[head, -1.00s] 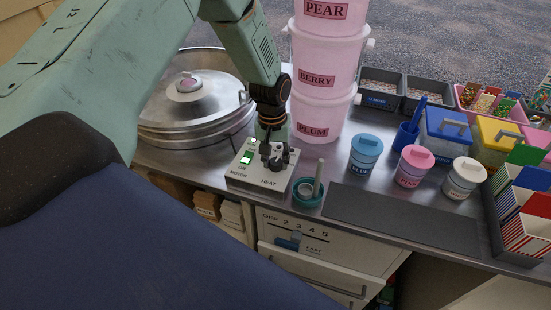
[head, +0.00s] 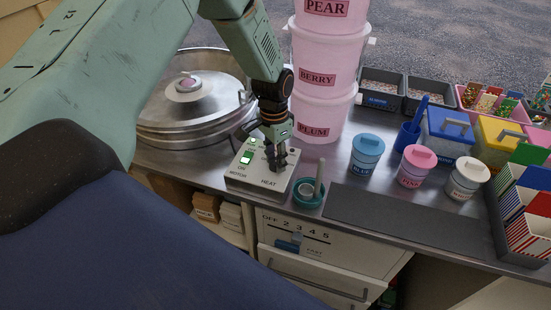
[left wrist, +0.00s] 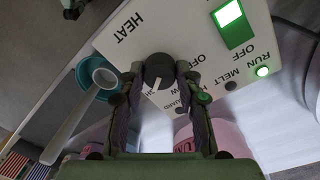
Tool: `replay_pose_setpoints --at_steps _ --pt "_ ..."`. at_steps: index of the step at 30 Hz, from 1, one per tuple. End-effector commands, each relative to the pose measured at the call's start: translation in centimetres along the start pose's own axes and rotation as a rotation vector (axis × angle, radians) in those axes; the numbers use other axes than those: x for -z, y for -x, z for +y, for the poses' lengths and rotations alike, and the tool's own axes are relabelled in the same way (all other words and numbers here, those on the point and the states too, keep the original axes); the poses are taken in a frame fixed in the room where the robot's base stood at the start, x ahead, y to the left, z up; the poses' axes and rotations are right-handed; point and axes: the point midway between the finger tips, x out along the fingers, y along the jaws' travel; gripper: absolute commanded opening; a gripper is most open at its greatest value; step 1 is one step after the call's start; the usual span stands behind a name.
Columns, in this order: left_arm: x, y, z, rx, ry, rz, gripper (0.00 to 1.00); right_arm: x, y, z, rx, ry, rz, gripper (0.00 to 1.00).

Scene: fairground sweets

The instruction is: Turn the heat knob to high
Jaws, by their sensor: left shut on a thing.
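The control box (head: 240,181) is pale, with the words HEAT and MOTOR on its top. Its dark round heat knob (left wrist: 158,68) shows in the left wrist view with a white pointer line. The pointer aims at the gripper side of the panel, near small lettering partly hidden by the fingers. My left gripper (head: 279,164) points down at the box, its fingers closed on the knob from both sides. The fingers also show in the left wrist view (left wrist: 158,88). In the head view the fingers hide most of the knob.
A lit green switch (head: 246,157) sits beside the knob. A teal bowl (head: 299,197) with a pale utensil stands right of the box. Stacked pink tubs (head: 322,75) stand close behind. A round metal pan (head: 160,143) lies left. A dark mat (head: 400,216) is bare.

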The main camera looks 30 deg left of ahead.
Motion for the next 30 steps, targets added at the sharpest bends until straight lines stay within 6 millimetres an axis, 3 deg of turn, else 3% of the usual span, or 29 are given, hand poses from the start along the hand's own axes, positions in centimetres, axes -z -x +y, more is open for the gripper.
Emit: replay_pose_setpoints --at_steps 23,24,30 --pt "0.56 0.47 -0.30 0.010 -0.091 0.010 0.03 0.00 -0.13 0.00 0.000 0.000 0.000 0.40" --pt "0.56 0.46 -0.30 0.010 -0.091 0.010 0.38 0.00 -0.13 0.00 0.000 0.000 0.000 0.40" --pt "0.34 0.28 -0.18 0.006 -0.090 0.004 0.55 0.00 -0.14 0.00 0.000 0.000 0.000 0.40"
